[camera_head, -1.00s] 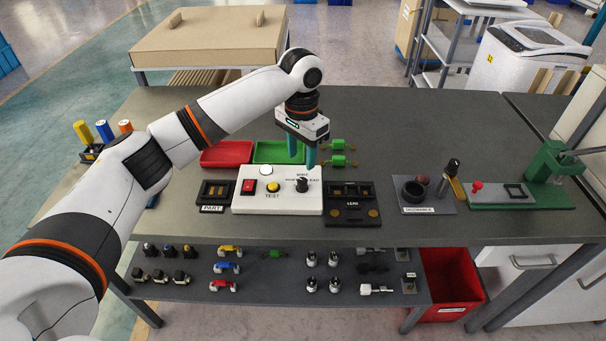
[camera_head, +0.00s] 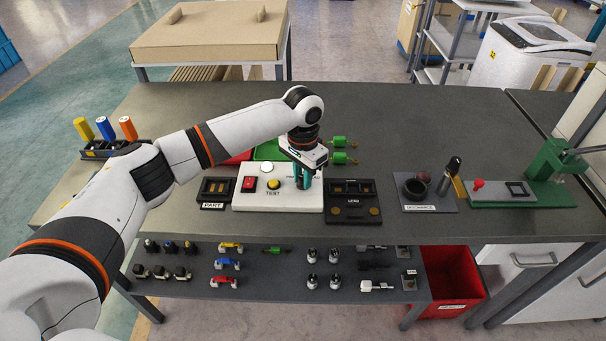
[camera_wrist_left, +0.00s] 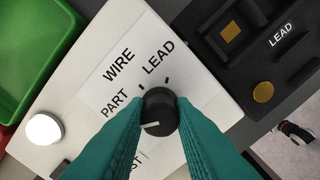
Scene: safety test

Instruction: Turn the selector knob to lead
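The black selector knob (camera_wrist_left: 160,112) stands on the white test box (camera_head: 253,203). In the wrist view, the words PART, WIRE and LEAD are printed around it, with short tick marks. A white pointer line shows on the knob's top, lying nearly level in the picture; I cannot tell for sure which word it marks. My left gripper (camera_head: 303,181) is down at the knob from above, its teal fingers (camera_wrist_left: 160,118) on either side. Both fingertips are very close to the knob; I cannot tell whether they press on it. My right gripper is not in view.
The box also carries a red switch (camera_head: 249,184), a yellow TEST button (camera_head: 273,184) and a white dome (camera_head: 267,168). A black PART fixture (camera_head: 214,191) and a black LEAD fixture (camera_head: 352,203) flank it. A green tray (camera_wrist_left: 30,55) lies behind. The table's far side is clear.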

